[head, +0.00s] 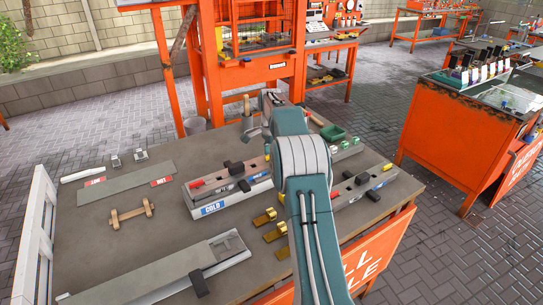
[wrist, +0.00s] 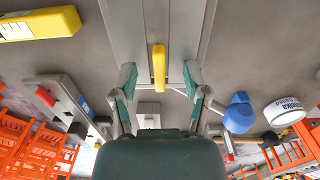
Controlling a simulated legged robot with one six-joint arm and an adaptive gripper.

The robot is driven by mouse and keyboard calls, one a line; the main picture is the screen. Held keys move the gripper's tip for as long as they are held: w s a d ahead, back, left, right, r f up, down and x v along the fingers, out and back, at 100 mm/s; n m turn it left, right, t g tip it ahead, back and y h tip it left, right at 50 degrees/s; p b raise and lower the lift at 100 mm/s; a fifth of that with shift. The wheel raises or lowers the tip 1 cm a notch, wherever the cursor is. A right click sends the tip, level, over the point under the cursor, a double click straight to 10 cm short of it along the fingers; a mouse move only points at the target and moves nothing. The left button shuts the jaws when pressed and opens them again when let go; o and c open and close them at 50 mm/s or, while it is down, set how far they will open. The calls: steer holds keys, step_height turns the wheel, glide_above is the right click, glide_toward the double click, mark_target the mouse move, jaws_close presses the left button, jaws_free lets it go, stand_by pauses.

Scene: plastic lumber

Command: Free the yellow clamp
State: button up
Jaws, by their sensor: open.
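A yellow bar (wrist: 158,66), which I take to be the yellow clamp, shows in the wrist view over a long grey channel (wrist: 130,22). My gripper (wrist: 159,80) is open, with one teal finger on each side of the bar. There is a visible gap between the bar and each finger. I cannot tell how high the fingers are above the channel. In the head view my gripper (head: 262,124) is over the far part of the table, small and partly hidden by my arm. I cannot make out the yellow bar there.
In the wrist view, a blue knob (wrist: 240,112) and white cup-like thing (wrist: 283,110) are right; a yellow block (wrist: 40,24) is upper left.

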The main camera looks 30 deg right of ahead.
steer(key=shift+r, duration=3.5)
steer(key=s+a+r+n+t, duration=0.3)
steer(key=s+a+r+n, duration=0.5)
steer(key=s+a+r, duration=0.7)
steer(key=s+a+f+n+t, duration=0.1)
steer(key=s+a+f+n, duration=0.1)
steer(key=s, duration=0.5)
steer(key=s+a+f+n, duration=0.3)
steer(key=s+a+n, duration=0.1)
steer(key=s, duration=0.4)
steer(key=s+a+f+n+t, duration=0.1)
steer(key=s+a+f+n, duration=0.2)
steer(key=s+a, duration=0.2)
steer(key=s, duration=0.3)
steer(key=shift+s+n+t, duration=0.15)
steer(key=shift+n+t, duration=0.15)
steer(key=shift+n, duration=0.1)
